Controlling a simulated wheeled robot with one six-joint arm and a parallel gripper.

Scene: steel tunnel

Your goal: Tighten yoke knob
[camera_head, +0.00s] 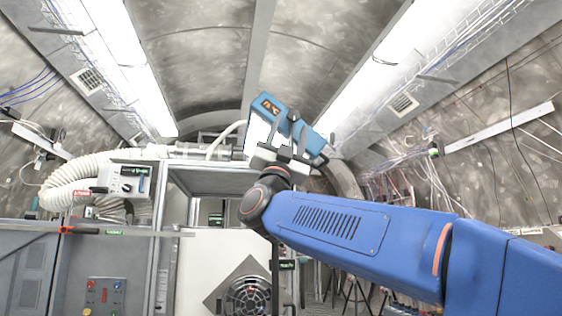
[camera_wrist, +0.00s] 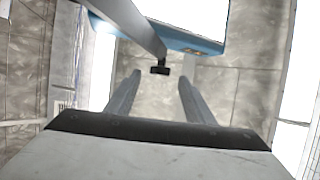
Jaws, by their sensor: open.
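In the wrist view, a small black knob (camera_wrist: 160,70) sits at the lower end of a grey yoke arm (camera_wrist: 132,24). The yoke arm runs down from the upper left beside a blue box with a white face (camera_wrist: 185,38). My gripper (camera_wrist: 159,80) is open, and its two grey fingers point toward the knob. In this picture the knob lies between the fingertips; whether it is at their depth I cannot tell, and no contact shows. In the head view, my gripper (camera_head: 287,130) is raised in front of the tilted blue box (camera_head: 268,107), and the knob cannot be made out.
A white corrugated hose (camera_head: 65,180) and a control box (camera_head: 127,181) are at the left. Bright lamps (camera_head: 125,45) run along the tunnel ceiling.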

